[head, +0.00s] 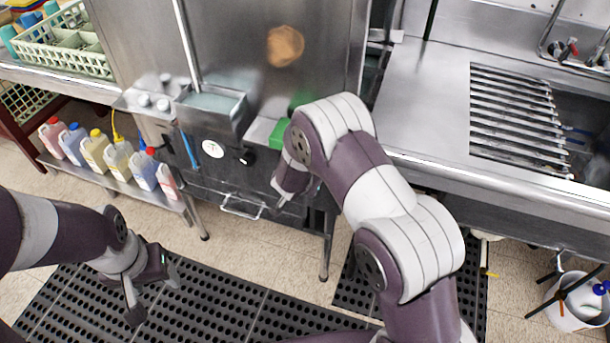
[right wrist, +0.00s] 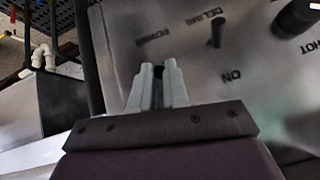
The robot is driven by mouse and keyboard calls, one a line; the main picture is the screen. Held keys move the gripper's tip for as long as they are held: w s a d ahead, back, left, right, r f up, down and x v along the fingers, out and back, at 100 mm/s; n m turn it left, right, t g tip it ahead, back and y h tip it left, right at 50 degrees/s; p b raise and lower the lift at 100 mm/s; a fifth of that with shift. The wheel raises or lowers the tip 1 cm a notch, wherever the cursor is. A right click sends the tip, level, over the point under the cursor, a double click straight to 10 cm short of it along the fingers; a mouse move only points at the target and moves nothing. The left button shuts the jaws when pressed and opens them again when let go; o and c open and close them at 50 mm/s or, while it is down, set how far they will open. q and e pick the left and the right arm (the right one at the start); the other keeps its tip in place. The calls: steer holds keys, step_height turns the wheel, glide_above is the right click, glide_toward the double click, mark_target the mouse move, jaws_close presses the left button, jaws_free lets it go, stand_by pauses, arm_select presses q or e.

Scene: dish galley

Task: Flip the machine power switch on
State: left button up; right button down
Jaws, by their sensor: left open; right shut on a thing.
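In the right wrist view a metal control panel (right wrist: 270,75) carries upside-down labels reading POWER, DELIME, ON and HOT. The small dark power switch (right wrist: 158,71) shows between my right fingertips (right wrist: 158,80), by the POWER label; most of it is hidden by the fingers. I cannot tell which way it is set. My right gripper (head: 281,200) is shut on it, low at the front of the steel dish machine (head: 240,35) in the head view. My left gripper (head: 150,292) is open and empty above the floor mat, away from the machine.
A dark delime switch (right wrist: 217,32) and a black knob (right wrist: 296,14) stand close to my right fingers. Coloured jugs (head: 93,152) line a low shelf at left. A steel counter (head: 420,100) is at right, and a white bucket (head: 580,305) is on the floor.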

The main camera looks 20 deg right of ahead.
steer(key=c, duration=1.1)
jaws_free()
steer(key=shift+p+v, duration=1.3)
steer(key=shift+v, duration=5.05)
